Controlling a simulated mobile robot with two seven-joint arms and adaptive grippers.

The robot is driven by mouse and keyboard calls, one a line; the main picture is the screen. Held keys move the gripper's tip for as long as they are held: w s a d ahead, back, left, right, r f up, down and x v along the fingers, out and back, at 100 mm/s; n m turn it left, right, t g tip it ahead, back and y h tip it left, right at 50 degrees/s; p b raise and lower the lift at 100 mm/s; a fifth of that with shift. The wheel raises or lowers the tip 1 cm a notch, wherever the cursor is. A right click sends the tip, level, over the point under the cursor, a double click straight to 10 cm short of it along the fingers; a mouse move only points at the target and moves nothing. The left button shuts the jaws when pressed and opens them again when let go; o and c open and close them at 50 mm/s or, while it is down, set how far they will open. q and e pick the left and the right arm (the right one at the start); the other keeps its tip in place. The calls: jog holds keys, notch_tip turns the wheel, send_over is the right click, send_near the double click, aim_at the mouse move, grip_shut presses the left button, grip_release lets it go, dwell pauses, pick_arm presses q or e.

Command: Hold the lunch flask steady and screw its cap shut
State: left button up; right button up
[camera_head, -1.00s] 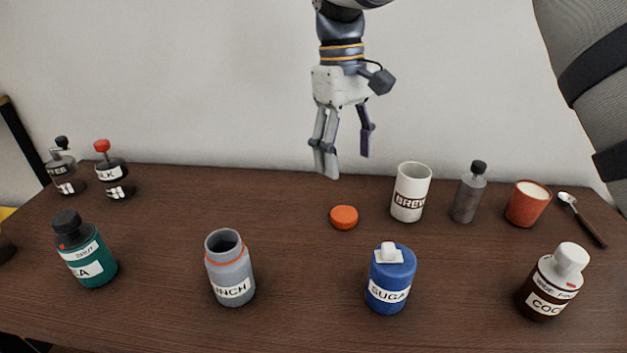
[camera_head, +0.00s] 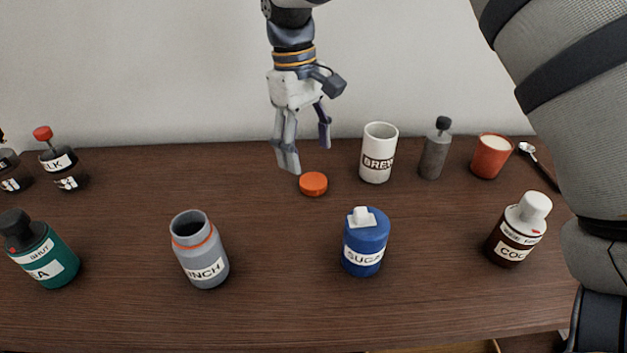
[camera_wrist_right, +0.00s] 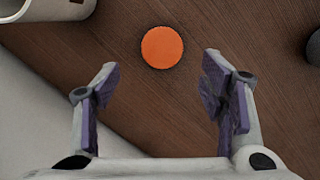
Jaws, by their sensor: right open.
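The lunch flask (camera_head: 200,250) is grey with an orange ring near its open mouth and a partly visible label. It stands upright on the table, left of centre. An orange round cap (camera_head: 313,184) lies on the table behind and to the right of the flask. My right gripper (camera_head: 306,158) is open and empty, pointing down, above and behind the cap. In the right wrist view the cap (camera_wrist_right: 162,47) lies beyond the two open fingertips (camera_wrist_right: 160,75), between their lines and apart from both. My left gripper is not in view.
A white BREW mug (camera_head: 378,153), grey bottle (camera_head: 435,150) and orange cup (camera_head: 490,156) stand behind to the right. A blue sugar jar (camera_head: 364,244) and brown bottle (camera_head: 517,230) stand in front. A teal bottle (camera_head: 45,255) stands left. Table around the cap is clear.

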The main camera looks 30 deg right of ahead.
aim_at(313, 180)
jog(key=f, duration=0.2)
jog(key=s+f, duration=0.1)
jog(key=f, duration=0.2)
jog(key=shift+s, duration=0.2)
dwell(0.3)
jog(key=c, duration=0.8)
